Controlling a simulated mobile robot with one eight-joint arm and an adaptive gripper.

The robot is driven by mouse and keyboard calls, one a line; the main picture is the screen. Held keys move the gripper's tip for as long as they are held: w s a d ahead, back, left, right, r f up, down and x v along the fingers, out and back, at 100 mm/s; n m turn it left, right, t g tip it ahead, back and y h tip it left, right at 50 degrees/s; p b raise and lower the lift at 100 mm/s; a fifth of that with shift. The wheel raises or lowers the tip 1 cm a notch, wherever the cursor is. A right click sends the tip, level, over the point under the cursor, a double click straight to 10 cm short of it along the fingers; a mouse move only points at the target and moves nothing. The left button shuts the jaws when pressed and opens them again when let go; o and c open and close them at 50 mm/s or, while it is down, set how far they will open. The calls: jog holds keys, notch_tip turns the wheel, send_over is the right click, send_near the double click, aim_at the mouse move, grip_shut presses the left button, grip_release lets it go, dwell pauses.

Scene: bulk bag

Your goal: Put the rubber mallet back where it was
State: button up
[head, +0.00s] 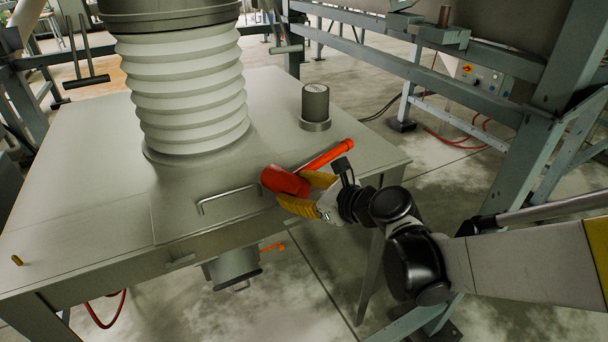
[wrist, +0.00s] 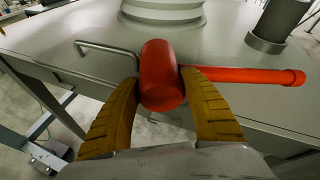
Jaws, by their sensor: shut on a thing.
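The rubber mallet (head: 285,181) has an orange-red head and a red handle that points to the upper right in the head view. My gripper (head: 305,192) has yellow ribbed fingers and is shut on the mallet's head, at the front right part of the grey table top. The wrist view shows the mallet head (wrist: 161,75) between the two fingertips (wrist: 162,92), with the handle reaching right. I cannot tell whether the mallet touches the table.
The grey table (head: 95,165) carries a white bellows (head: 190,90), a bar handle (head: 228,198) left of the mallet and a short grey cylinder (head: 315,104) behind it. A steel frame (head: 545,150) stands at the right.

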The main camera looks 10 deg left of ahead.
jog(key=shift+f, duration=0.2)
jog(key=o, duration=1.4)
jog(key=shift+r, duration=0.2)
jog(key=s+d+r+n+h+p, duration=0.1)
jog(key=s+d+n+h+p, duration=0.1)
jog(key=s+d+n+h, duration=0.3)
jog(key=s+d+r+n+g+h+p, duration=0.1)
jog(key=s+d+n+h, duration=0.5)
jog(key=s+d+n, duration=0.8)
jog(key=d+n+p, duration=0.1)
jog(key=d+n, duration=0.3)
jog(key=d, duration=0.4)
jog(key=shift+s+d+r, duration=0.15)
jog(key=shift+s+d, duration=0.05)
jog(key=shift+d, duration=0.1)
